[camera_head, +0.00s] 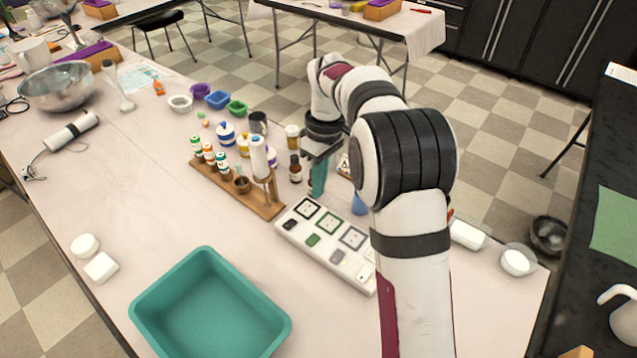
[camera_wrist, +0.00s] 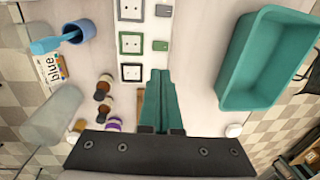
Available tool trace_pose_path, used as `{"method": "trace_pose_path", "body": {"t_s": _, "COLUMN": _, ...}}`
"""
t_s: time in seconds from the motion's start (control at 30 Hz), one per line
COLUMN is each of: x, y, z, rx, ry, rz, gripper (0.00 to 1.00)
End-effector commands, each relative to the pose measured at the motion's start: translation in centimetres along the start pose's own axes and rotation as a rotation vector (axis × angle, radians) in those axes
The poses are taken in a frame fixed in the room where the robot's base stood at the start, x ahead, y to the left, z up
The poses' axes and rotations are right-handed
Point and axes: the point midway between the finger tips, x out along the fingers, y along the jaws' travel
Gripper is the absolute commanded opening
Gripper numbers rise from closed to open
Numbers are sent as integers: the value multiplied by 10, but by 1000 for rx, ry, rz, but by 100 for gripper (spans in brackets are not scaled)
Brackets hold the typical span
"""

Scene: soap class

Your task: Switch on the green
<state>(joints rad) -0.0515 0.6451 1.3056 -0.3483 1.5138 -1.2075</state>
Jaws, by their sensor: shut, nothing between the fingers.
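A white switch panel (camera_head: 325,246) lies on the table and carries framed sockets with a row of coloured switches beside them. The green switch (camera_head: 313,240) sits near the dark switch (camera_head: 290,224), in line with the green-framed socket (camera_head: 328,222). In the wrist view the green switch (camera_wrist: 160,45) is just beyond my fingertips. My gripper (camera_head: 317,193) has teal fingers that are shut and empty, pointing down at the panel's far side. In the wrist view my gripper (camera_wrist: 160,72) covers the spot by the black-framed socket (camera_wrist: 131,73). I cannot tell the green switch's position.
A wooden rack (camera_head: 262,207) with bottles stands left of the panel. Small brown bottles (camera_head: 295,168) stand close to my gripper. A blue cup (camera_wrist: 80,31) is beside the panel. A teal tub (camera_head: 212,310) stands at the front. Bare table lies between tub and panel.

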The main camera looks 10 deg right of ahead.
Motion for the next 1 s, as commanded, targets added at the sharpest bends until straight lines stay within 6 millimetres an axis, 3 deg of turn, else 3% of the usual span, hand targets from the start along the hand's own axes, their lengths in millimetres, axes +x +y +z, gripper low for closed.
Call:
{"method": "trace_pose_path", "body": {"t_s": 0.23, "x": 0, "y": 0, "z": 0, "rx": 0, "ry": 0, "rz": 0, "gripper": 0}}
{"method": "trace_pose_path", "body": {"t_s": 0.37, "x": 0, "y": -15, "z": 0, "rx": -1, "ry": 1, "rz": -2, "gripper": 0}}
{"method": "trace_pose_path", "body": {"t_s": 0.63, "x": 4, "y": -15, "z": 0, "rx": 1, "ry": 0, "rz": -2, "gripper": 0}}
{"method": "trace_pose_path", "body": {"t_s": 0.77, "x": 23, "y": -15, "z": 1, "rx": 1, "ry": -3, "rz": -4, "gripper": 0}}
{"method": "trace_pose_path", "body": {"t_s": 1.0, "x": 76, "y": -15, "z": 1, "rx": 2, "ry": -3, "rz": -5, "gripper": 0}}
